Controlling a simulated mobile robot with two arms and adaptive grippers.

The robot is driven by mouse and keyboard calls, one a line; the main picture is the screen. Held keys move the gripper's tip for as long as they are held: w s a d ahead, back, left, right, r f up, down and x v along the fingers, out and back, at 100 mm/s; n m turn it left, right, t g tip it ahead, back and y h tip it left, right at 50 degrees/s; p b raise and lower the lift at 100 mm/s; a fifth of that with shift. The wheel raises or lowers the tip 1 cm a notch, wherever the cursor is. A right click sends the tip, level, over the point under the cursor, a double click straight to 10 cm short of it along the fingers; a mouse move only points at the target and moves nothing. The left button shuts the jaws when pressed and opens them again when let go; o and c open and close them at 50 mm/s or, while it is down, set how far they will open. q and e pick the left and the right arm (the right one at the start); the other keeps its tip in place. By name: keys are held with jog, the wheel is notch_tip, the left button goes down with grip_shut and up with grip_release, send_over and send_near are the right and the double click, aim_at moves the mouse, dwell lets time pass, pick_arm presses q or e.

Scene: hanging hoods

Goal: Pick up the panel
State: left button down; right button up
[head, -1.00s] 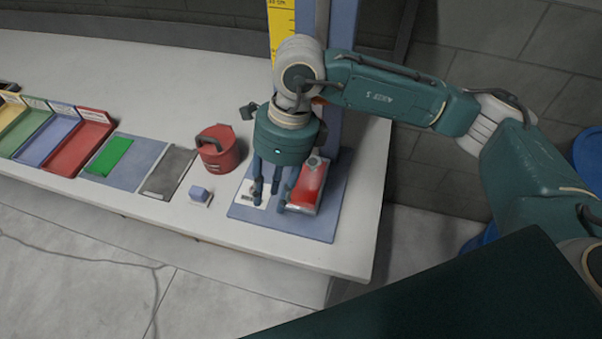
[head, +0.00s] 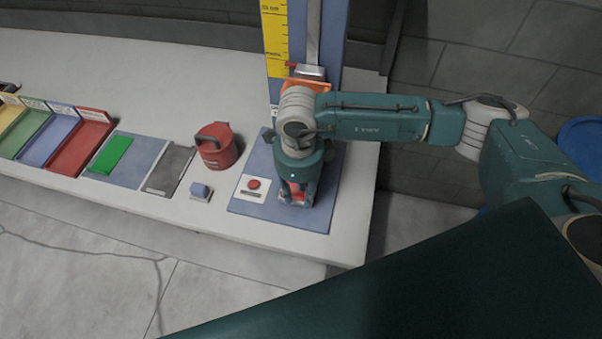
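A flat green panel (head: 110,156) lies on a blue-grey mat (head: 145,152) at the left of the white table, away from my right gripper. My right gripper (head: 297,197) points down over the blue base plate (head: 268,213) of a tall stand. Its fingers are on either side of a red block (head: 297,188), mostly hidden by the gripper. I cannot tell whether the fingers press on it. My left gripper is out of view.
The blue column (head: 335,45) rises behind my wrist. Coloured trays (head: 75,148) are at the far left.

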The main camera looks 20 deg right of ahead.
jog(key=shift+f, duration=0.45)
grip_shut()
